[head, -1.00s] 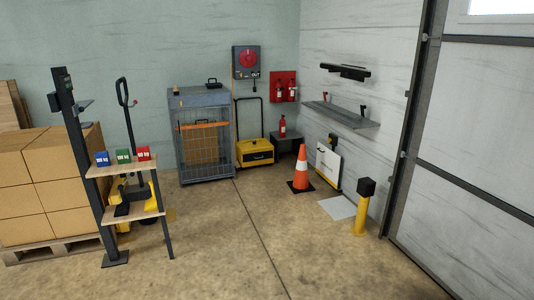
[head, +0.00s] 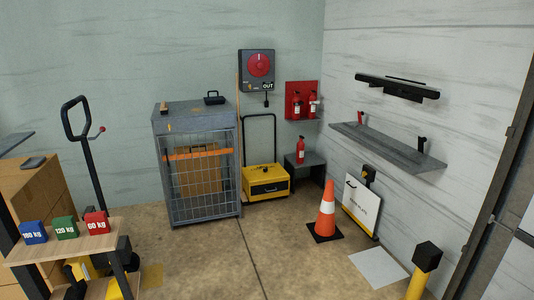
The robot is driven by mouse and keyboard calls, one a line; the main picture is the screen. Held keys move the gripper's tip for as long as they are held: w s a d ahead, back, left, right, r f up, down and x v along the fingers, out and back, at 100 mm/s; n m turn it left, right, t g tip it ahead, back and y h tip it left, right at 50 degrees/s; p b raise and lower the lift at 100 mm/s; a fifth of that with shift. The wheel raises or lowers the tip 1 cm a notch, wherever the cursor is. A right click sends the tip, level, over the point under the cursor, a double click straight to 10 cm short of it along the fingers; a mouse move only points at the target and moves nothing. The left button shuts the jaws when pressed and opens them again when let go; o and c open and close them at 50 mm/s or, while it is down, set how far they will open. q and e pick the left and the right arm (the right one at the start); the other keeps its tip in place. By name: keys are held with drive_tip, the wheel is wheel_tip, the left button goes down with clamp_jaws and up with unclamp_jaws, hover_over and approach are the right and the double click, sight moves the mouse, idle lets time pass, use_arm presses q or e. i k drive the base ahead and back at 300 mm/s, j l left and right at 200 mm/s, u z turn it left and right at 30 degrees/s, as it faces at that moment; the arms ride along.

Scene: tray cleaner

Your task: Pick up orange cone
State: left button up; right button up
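The orange cone (head: 326,212) stands upright on the floor in the head view, right of centre. It has a white band and a dark square base. It stands just left of a white board that leans at the right wall, and nothing covers it. Neither of my grippers shows in the head view.
A grey wire cage cabinet (head: 199,165) and a yellow toolbox cart (head: 265,182) stand at the back wall. The white board (head: 362,207), a flat white plate (head: 379,267) and a yellow post (head: 422,275) are near the cone. A shelf with weights (head: 70,240) is front left. Floor before the cone is clear.

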sight(325, 229)
drive_tip(key=i, duration=2.7)
drive_tip(key=i+j+z, duration=0.1)
drive_tip(key=i+z, duration=0.2)
drive_tip(key=i, duration=0.25)
drive_tip(key=i+j+z, duration=0.35)
drive_tip(key=i, duration=0.2)
drive_tip(key=i+j+z, duration=0.3)
drive_tip(key=i, duration=0.25)
